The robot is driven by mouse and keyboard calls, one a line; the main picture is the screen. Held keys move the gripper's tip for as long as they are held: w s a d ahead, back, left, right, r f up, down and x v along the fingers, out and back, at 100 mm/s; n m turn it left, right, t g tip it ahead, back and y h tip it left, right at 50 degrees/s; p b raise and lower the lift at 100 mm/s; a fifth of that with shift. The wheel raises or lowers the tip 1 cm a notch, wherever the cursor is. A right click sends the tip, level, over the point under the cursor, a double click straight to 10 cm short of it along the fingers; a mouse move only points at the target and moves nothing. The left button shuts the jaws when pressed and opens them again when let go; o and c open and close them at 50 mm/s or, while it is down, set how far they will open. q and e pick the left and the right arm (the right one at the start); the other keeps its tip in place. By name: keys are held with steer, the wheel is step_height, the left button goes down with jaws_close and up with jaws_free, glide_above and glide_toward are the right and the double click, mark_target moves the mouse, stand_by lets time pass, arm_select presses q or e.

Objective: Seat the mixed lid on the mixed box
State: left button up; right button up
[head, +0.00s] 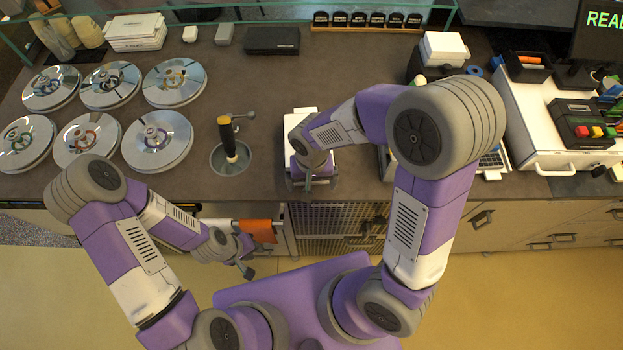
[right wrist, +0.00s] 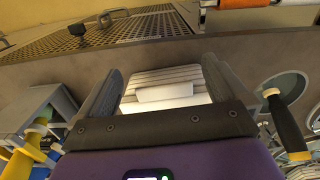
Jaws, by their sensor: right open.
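A white ribbed piece (right wrist: 150,77) with a raised white block lies between the fingers of my right gripper (right wrist: 162,88) in the right wrist view. The fingers are spread, one on each side; I cannot tell whether they touch it. In the head view my right gripper (head: 312,180) is low at the counter's front edge, and part of a white box-like thing (head: 297,116) shows behind the wrist. I cannot tell which is the mixed lid or the mixed box. My left gripper (head: 243,262) hangs in front of the counter; its jaws are too small to read.
Several round metal lids (head: 158,141) cover wells at the left. A scoop with a dark handle (head: 227,135) stands in a round well left of my right gripper. An orange cloth (head: 258,231) hangs on the front rail. A white station (head: 545,125) stands at the right.

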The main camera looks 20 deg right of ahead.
steer(key=shift+s+a+b, duration=0.15)
steer(key=shift+s, duration=0.65)
steer(key=shift+s+a+b, duration=0.15)
steer(key=shift+s, duration=0.65)
stand_by(1.7)
steer(key=shift+r, duration=0.15)
step_height(320, 180, up, 8)
steer(key=p, duration=0.6)
steer(key=shift+p, duration=0.3)
steer(key=shift+f, duration=0.2)
stand_by(0.3)
steer(key=s+f+y+b, duration=0.2)
steer(key=f+b, duration=0.5)
steer(key=f, duration=1.1)
steer(key=s+f+y+b, duration=0.2)
steer(key=f+b, duration=0.6)
steer(key=f, duration=1)
steer(key=shift+s+a+f+t, duration=0.2)
steer(key=shift+s+f+t, duration=0.1)
steer(key=shift+f+t, duration=0.1)
